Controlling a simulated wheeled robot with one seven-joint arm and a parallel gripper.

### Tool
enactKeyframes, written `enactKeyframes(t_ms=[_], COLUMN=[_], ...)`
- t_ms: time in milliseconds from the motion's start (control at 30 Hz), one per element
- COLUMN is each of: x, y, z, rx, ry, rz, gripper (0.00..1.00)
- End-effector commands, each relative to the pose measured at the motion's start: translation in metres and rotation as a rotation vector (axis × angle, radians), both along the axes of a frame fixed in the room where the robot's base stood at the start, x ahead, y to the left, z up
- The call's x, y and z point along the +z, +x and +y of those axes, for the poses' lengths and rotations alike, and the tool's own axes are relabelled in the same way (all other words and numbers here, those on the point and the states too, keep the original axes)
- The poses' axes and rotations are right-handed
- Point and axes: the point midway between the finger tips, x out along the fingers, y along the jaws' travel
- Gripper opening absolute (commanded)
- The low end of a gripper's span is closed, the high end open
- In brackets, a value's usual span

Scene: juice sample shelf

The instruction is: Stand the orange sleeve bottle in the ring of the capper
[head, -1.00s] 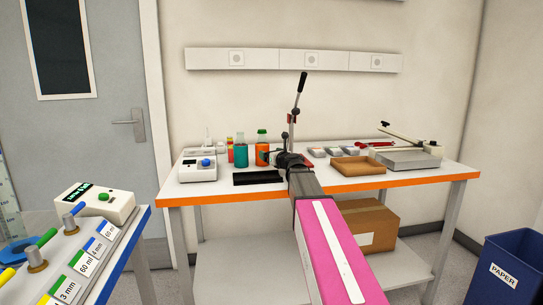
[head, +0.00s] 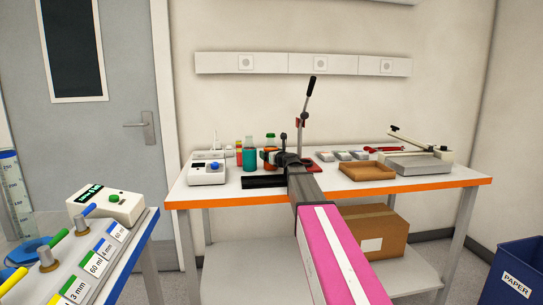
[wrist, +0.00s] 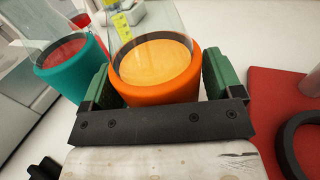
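The orange sleeve bottle (wrist: 155,85) stands upright on the bench, seen from above in the wrist view, with orange contents. It also shows at the back left of the bench in the head view (head: 270,137), partly hidden by my gripper. My gripper (wrist: 157,88) has its green pads on either side of the sleeve, close to it; it looks open, with narrow gaps, though contact is hard to judge. The capper (head: 301,122), with a tall black lever, stands right of the bottle. Its red base (wrist: 262,100) and a dark ring (wrist: 291,142) show at the wrist view's right.
A teal sleeve bottle (wrist: 72,72) stands just left of the orange one, with a red-sleeved bottle (head: 239,157) beyond.

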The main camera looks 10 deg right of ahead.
Motion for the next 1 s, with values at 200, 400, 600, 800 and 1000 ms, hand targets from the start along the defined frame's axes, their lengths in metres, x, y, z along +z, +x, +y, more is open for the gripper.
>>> enactKeyframes(t_ms=[200,400,600,800,1000], x=[0.001,0.007,0.021,0.034,0.041], y=[0.0,0.0,0.0,0.0,0.0], z=[0.0,0.0,0.0,0.0,0.0], rx=[0.0,0.0,0.0,0.0,0.0], ry=[0.0,-0.001,-0.001,-0.001,0.0], rz=[-0.001,-0.001,-0.003,-0.001,-0.001], gripper=[0.4,0.4,0.4,0.4,0.4])
